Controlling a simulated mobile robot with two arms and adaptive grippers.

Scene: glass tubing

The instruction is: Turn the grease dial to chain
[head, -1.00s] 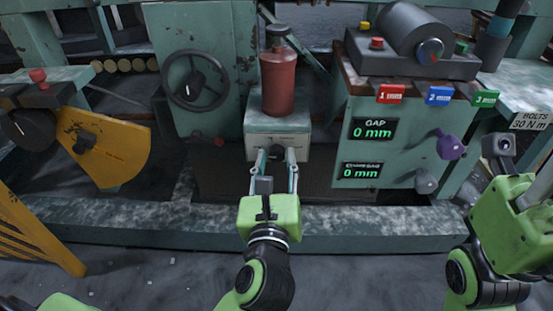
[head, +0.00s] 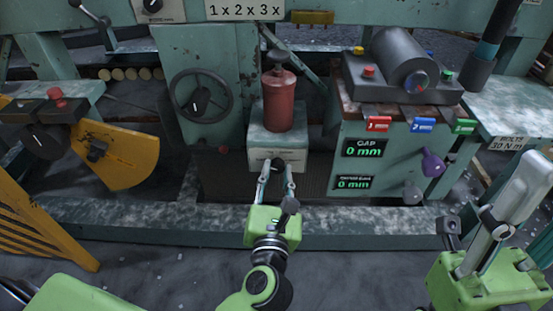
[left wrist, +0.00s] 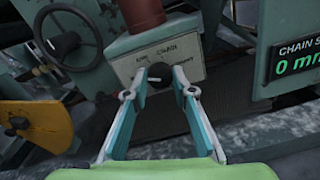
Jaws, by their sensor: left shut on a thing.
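The grease dial (head: 277,164) is a small dark knob on the pale front plate (head: 262,154) of a box below a red canister (head: 278,100). It also shows in the left wrist view (left wrist: 160,76), where the word "CHAIN" is readable above it and other labels are too small to read surely. My left gripper (head: 276,168) is shut on the dial, one finger at each side; the fingers hide part of it and its pointer is not clear. My right gripper (head: 515,195) is at the lower right, away from the dial; its opening cannot be made out.
A handwheel (head: 201,97) stands left of the canister and a yellow guard (head: 122,158) further left. To the right, a cabinet carries a gap display (head: 365,147), a purple knob (head: 432,162) and a grey knob (head: 412,194). A low rail (head: 340,230) runs in front.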

